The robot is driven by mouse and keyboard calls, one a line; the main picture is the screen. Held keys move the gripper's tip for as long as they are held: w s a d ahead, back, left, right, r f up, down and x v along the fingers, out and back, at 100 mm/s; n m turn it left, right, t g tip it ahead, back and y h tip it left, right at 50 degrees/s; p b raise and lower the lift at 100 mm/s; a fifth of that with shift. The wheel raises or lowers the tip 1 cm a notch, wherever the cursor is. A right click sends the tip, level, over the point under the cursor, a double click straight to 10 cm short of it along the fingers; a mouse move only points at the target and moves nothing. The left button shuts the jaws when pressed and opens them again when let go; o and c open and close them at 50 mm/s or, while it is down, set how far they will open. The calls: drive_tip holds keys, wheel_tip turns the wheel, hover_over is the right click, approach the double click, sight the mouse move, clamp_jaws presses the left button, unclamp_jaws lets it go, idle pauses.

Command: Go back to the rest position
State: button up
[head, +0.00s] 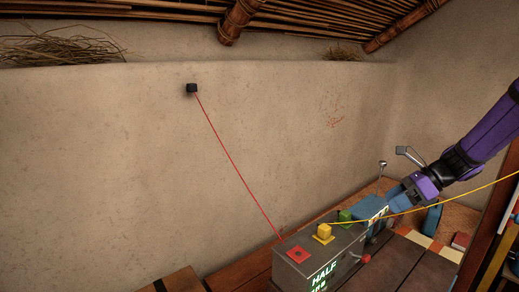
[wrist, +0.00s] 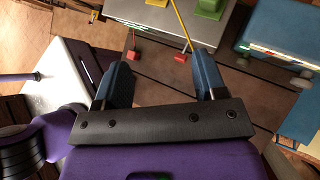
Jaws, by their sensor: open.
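My gripper (wrist: 162,68) shows in the wrist view with its two blue fingers spread apart and nothing between them. In the head view my gripper (head: 397,193) is at the right, at the end of my purple arm, near the far end of a grey box. The grey box (head: 338,255) bears a lit word "HALF" and has red (head: 298,254), yellow (head: 324,232) and green (head: 345,215) pieces on top. The box's edge (wrist: 150,14) also shows beyond the fingers in the wrist view. The fingertips are partly hard to make out in the head view.
A red line runs from the box to a black block (head: 192,88) on the mud wall. A yellow line crosses to the right, in front of my arm. A blue box (head: 368,207) and a metal lever (head: 382,165) stand near my gripper. A wooden post (head: 492,240) is at right.

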drive_tip(key=s+a+r+n+h, duration=0.55)
drive_tip(key=s+r+n, duration=0.45)
drive_tip(key=s+n, duration=0.25)
drive_tip(key=s+r+n+t+h, duration=0.1)
drive_tip(key=s+r+n+h, duration=0.1)
drive_tip(key=s+n, duration=0.3)
drive_tip(key=s+r+n+t+h, duration=0.2)
drive_tip(key=s+n, duration=0.4)
drive_tip(key=s, duration=0.3)
drive_tip(key=shift+s+d+r+t, duration=0.3)
drive_tip(key=shift+s+r, duration=0.1)
drive_tip(key=shift+r, duration=0.5)
drive_tip(key=shift+n, duration=0.25)
